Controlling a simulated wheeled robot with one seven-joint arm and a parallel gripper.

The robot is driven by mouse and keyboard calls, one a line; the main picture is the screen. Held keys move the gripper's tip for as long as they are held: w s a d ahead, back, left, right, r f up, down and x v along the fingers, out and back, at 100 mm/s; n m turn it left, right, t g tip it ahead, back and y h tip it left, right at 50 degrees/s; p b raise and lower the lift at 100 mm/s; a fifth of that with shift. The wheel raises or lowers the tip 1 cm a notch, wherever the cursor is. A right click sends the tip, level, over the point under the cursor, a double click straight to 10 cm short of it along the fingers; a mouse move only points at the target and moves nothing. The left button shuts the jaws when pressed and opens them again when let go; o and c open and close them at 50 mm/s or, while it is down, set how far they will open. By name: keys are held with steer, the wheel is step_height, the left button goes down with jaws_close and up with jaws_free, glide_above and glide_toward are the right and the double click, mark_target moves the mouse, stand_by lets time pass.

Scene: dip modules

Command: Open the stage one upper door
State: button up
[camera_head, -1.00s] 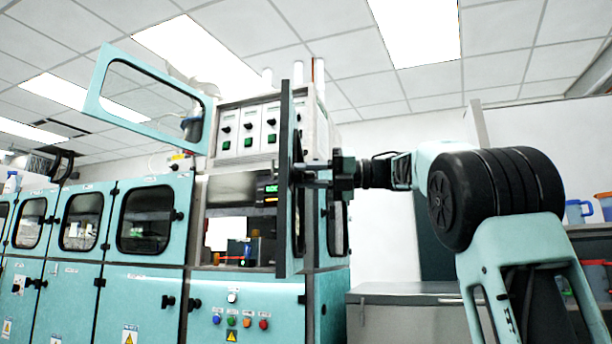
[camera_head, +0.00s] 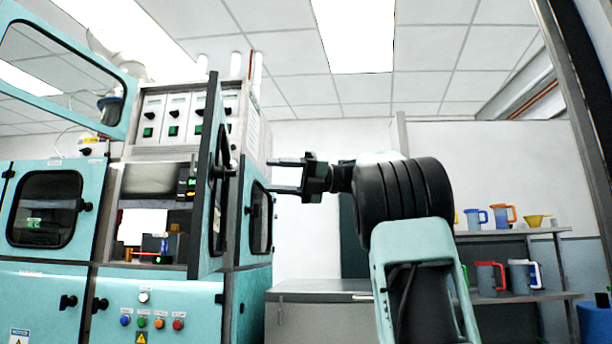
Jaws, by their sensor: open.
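A tall door (camera_head: 207,182) on the cabinet stands swung out, seen almost edge-on, with its dark edge toward me and a window in its face. The compartment beside it is open and shows equipment inside. A teal framed flap (camera_head: 122,112) is raised at the upper left. I cannot tell from labels which one is the stage one upper door. My gripper (camera_head: 274,175) is open and empty, to the right of the swung-out door. Its two fingers point left toward the door, and a gap shows between them and the door in the picture.
The teal cabinet (camera_head: 165,292) has coloured buttons below the open compartment. A closed windowed door (camera_head: 45,210) is at the left. A grey bench (camera_head: 320,308) stands below my arm. Shelves with jugs (camera_head: 505,216) are at the right.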

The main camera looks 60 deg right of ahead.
steer(key=p+v, duration=0.1)
steer(key=v, duration=0.5)
steer(key=shift+s+d, duration=0.25)
steer(key=shift+d, duration=0.05)
stand_by(0.5)
